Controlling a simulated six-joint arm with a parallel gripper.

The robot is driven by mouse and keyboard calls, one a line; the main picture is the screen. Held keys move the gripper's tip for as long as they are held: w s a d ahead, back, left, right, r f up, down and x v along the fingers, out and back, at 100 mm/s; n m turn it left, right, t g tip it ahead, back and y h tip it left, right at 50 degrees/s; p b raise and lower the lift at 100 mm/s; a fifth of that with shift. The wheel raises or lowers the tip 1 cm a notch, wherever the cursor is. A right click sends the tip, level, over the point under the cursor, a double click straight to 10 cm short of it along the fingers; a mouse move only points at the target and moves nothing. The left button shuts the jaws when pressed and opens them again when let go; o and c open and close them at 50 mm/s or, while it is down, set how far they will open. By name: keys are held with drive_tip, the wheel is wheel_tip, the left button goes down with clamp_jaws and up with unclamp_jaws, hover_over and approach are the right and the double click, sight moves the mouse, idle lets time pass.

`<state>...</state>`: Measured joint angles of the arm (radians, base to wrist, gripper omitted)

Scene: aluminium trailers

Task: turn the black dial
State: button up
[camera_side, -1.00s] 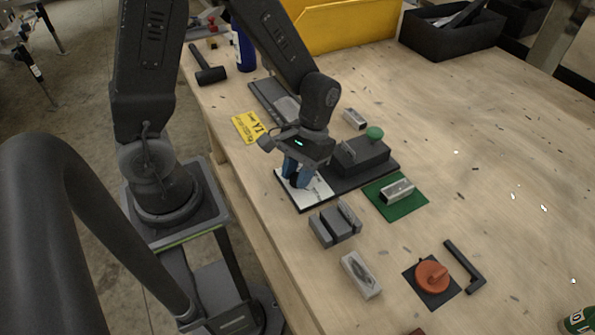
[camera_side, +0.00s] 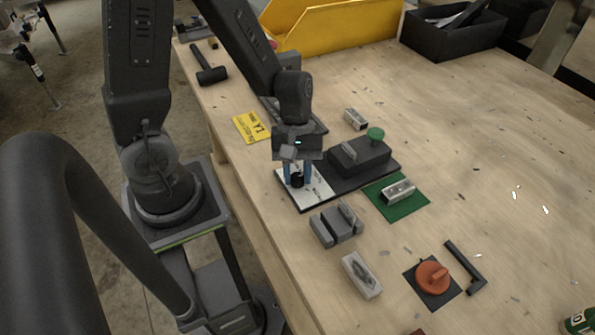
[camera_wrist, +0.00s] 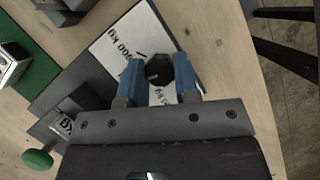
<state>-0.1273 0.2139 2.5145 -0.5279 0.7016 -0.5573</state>
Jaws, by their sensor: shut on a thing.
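The black dial (camera_wrist: 159,73) sits on a white printed plate (camera_wrist: 115,45) in the wrist view, between the two blue fingers of my gripper (camera_wrist: 158,78). A pale mark shows on top of the dial. In the side view the dial (camera_side: 297,180) stands on the white plate (camera_side: 318,188), with my gripper (camera_side: 297,176) above it, pointing down, one blue finger on each side. My gripper is shut on the dial. The fingers hide parts of the dial's sides.
A dark block with a green knob (camera_side: 376,134) stands right of the plate. Nearby are a green mat (camera_side: 412,207), a grey vise (camera_side: 335,226), a metal block (camera_side: 361,275) and an orange dial (camera_side: 432,276). A yellow card (camera_side: 250,127) lies left. The table's right side is mostly clear.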

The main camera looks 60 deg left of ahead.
drive_tip(key=shift+n+t, duration=0.3)
drive_tip(key=shift+n, duration=0.3)
drive_tip(key=o, duration=0.9)
drive_tip(key=shift+o, duration=0.2)
drive_tip(key=shift+r, duration=0.1)
drive_tip(key=v, duration=1.3)
drive_tip(key=shift+a+r, duration=0.25)
drive_tip(key=shift+r, duration=0.05)
drive_tip(key=shift+w, duration=0.1)
drive_tip(key=s+d+r+m+t+y, duration=0.3)
drive_tip(key=s+r+m+t, duration=0.3)
drive_tip(key=m, duration=0.8)
drive_tip(key=shift+d+r+t+y, duration=0.15)
drive_tip(key=shift+r+t+y, duration=0.25)
drive_tip(key=shift+t+y, duration=0.15)
